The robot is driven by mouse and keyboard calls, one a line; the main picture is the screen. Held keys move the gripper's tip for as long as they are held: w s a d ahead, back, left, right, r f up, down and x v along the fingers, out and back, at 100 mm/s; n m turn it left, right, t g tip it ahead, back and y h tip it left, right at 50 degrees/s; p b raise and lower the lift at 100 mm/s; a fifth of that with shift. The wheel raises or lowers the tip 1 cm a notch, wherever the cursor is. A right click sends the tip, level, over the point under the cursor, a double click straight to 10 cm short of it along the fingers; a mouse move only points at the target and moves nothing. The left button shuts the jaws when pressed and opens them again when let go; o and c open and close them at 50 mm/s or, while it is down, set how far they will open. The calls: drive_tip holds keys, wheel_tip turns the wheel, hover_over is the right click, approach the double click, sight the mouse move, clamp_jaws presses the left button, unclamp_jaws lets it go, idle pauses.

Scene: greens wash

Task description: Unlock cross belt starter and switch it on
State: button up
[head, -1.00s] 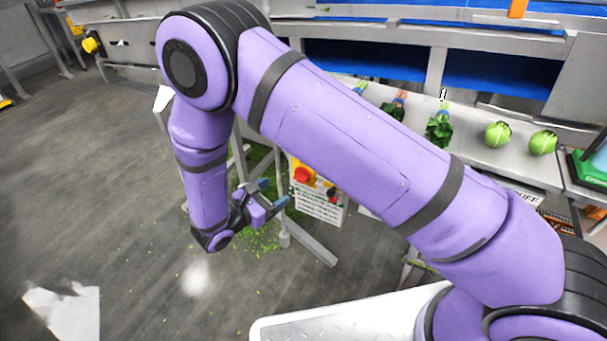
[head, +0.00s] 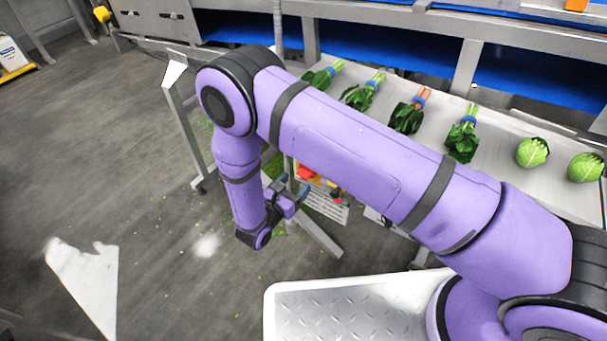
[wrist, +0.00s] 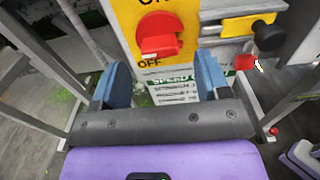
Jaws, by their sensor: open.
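The starter shows in the wrist view as a yellow plate (wrist: 125,22) with a red rotary handle (wrist: 160,38). The word OFF is printed just below the handle. Right of it are a yellow bar (wrist: 248,26), a black knob (wrist: 268,34) and a small red piece (wrist: 244,62); I cannot tell whether that piece is a lock. My gripper (wrist: 162,64) is open and empty, its blue fingers below and to either side of the handle, apart from it. In the head view my gripper (head: 292,186) is beside the starter's red handle (head: 305,171), which my arm partly hides.
A steel conveyor table (head: 500,180) holds several leafy bunches and two round green heads (head: 532,151). Metal stand legs (head: 184,125) rise left of the starter. A white paper sign (wrist: 178,97) hangs below the plate. Open floor (head: 110,180) lies to the left.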

sight(301, 178)
drive_tip(key=shift+x, duration=2.35)
drive_tip(key=c, duration=0.6)
drive_tip(key=shift+o, duration=0.2)
